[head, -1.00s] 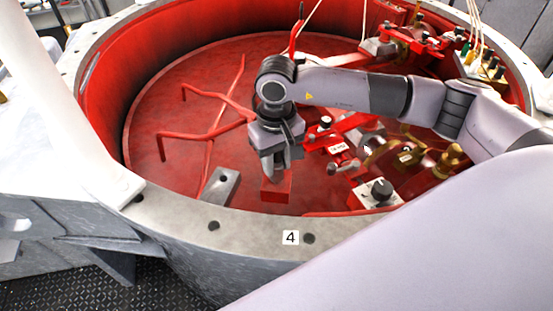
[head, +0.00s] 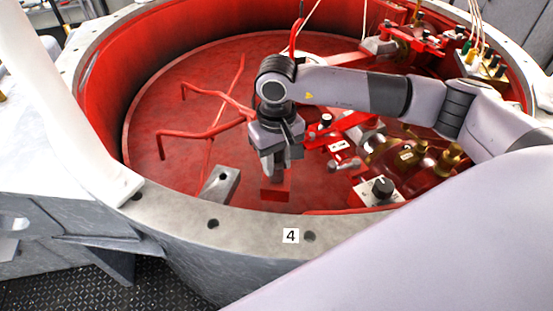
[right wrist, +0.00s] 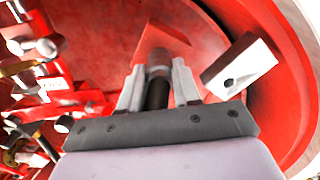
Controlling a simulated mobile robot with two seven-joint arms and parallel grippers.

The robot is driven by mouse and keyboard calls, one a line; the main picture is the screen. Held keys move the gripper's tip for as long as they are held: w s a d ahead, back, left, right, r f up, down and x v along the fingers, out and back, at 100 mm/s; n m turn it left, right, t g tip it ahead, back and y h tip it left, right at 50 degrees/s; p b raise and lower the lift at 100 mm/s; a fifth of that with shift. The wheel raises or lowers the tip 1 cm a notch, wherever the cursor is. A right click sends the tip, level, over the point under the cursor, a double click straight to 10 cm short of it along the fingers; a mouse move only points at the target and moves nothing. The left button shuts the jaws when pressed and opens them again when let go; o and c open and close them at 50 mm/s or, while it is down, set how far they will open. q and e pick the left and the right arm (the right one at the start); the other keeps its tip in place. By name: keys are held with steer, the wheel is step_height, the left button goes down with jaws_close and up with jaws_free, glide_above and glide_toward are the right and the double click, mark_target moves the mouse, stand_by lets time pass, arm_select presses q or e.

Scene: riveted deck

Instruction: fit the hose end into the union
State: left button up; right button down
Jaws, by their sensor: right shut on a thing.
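My right gripper (head: 273,172) points down inside the red basin. It is shut on a dark cylindrical piece with a grey collar, likely the hose end (right wrist: 157,92), seen between the fingers in the right wrist view. A red block (head: 275,190) lies just beyond the fingertips, and it also shows in the right wrist view (right wrist: 160,42). The collar's end meets or overlaps the block in that view; I cannot tell whether it is inside it. I cannot tell for certain which part is the union. My left gripper is not in view.
A grey block with a hole (head: 220,186) lies on the basin floor, left of the gripper. Red pipes (head: 205,130) run behind it. Brass and red fittings (head: 405,157) crowd the right side. The thick basin rim (head: 255,231) curves in front.

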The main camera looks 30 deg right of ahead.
steer(key=shift+f, duration=0.2)
steer(key=c, duration=0.7)
jaws_free()
steer(key=shift+r+b, duration=0.4)
steer(key=shift+r, duration=3.25)
steer(key=shift+s+f, duration=0.1)
